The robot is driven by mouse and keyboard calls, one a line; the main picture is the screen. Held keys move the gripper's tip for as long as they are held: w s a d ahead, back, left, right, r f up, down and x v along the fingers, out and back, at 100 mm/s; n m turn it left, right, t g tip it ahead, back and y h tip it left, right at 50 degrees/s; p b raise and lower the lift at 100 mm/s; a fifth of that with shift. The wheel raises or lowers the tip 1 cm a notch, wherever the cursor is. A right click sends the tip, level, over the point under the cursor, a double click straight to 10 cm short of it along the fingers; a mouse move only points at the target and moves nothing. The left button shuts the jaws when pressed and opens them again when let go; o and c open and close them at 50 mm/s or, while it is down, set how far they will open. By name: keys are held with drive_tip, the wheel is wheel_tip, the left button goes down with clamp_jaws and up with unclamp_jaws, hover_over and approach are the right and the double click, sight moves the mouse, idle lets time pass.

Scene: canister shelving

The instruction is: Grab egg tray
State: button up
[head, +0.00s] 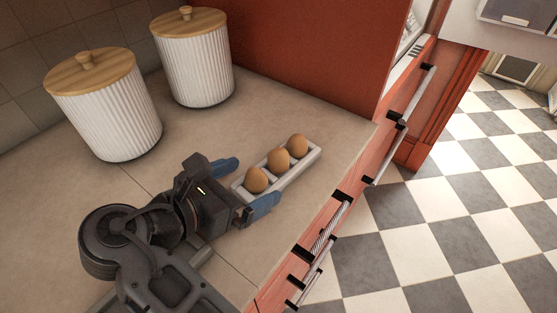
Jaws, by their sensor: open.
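A white egg tray (300,170) lies on the countertop near its right front edge. It holds three brown eggs (278,160) in a row. My gripper (244,184) is open, with its two blue fingers spread at the near left end of the tray. One finger is to the left of the tray and the other is to the right of its near end. The jaws hold nothing. I cannot tell whether the right finger touches the tray.
Two white ribbed canisters with wooden lids, one nearer (105,110) and one farther (193,62), stand at the back left. A red panel (310,50) rises behind the tray. Drawer handles (330,230) line the red front. The countertop (290,110) beyond the tray is clear.

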sight(268, 174)
drive_tip(key=x, duration=0.6)
drive_tip(key=shift+w+f+p, duration=0.25)
drive_tip(key=shift+f+p, duration=0.05)
drive_tip(key=shift+c, duration=0.3)
drive_tip(key=c, duration=1)
drive_tip(key=shift+r, duration=0.1)
